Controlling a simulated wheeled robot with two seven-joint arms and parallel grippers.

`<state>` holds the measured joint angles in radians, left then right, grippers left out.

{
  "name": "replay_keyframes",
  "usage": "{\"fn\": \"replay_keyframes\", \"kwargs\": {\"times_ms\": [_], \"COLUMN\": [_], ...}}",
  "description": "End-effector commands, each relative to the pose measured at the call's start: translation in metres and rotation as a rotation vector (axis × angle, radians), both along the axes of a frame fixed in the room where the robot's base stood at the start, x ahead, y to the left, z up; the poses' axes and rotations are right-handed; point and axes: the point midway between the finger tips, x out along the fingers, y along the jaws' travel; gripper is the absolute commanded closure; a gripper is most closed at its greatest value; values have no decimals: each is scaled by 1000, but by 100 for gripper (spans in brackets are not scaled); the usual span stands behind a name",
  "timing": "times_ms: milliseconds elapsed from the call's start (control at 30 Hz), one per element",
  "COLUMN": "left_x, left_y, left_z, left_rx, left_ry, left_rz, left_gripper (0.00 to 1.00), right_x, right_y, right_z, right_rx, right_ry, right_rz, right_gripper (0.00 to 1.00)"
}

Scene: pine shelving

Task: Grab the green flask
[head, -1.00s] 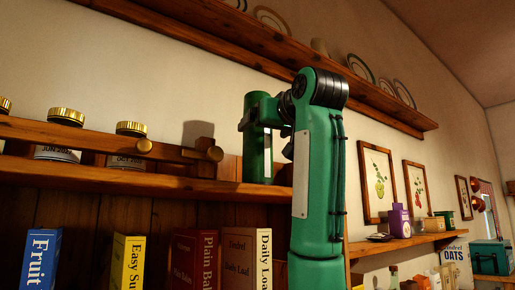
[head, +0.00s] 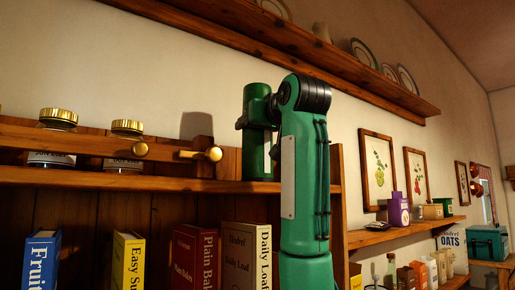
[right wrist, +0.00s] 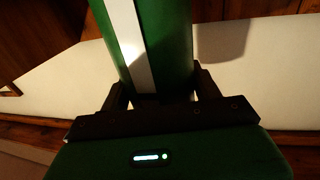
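The green flask (head: 257,162) stands upright on the pine shelf, at its right end. Its base appears to rest on the shelf board. My right gripper (head: 257,115) is around the flask's upper half, with the flask's top showing above it. In the right wrist view the flask (right wrist: 176,45), with a pale vertical stripe, sits between the two dark fingers of my right gripper (right wrist: 160,92). The fingers appear closed against its sides. My left gripper is not in view.
Jars with gold lids (head: 127,128) stand behind a wooden rail (head: 70,140) left of the flask. An upper plate shelf (head: 300,50) runs above. A shelf post (head: 337,200) is close behind my right arm.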

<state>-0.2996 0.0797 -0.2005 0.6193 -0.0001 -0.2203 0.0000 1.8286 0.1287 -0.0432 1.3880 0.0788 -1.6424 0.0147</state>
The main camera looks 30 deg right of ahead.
Motion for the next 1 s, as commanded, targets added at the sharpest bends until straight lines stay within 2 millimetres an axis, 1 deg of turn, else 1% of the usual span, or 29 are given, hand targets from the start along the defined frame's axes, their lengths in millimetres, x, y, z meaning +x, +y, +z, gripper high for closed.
{"fn": "replay_keyframes", "kwargs": {"times_ms": [33,167,200,467,667,867,1000], "left_x": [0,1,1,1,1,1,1], "left_y": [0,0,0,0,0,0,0], "left_z": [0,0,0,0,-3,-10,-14], "left_rx": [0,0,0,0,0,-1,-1], "left_ry": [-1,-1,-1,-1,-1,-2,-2], "left_rz": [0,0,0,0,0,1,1], "left_gripper": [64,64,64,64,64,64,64], "right_x": [0,0,0,0,0,-2,-2], "right_y": [0,0,0,0,0,0,0], "right_z": [0,0,0,1,8,26,46], "right_rx": [-1,-1,-1,-1,0,0,0], "right_ry": [1,1,1,-1,-2,-3,-3], "right_rz": [0,0,0,0,0,0,0], "right_gripper": [71,97,100,100,100,100,100]}}
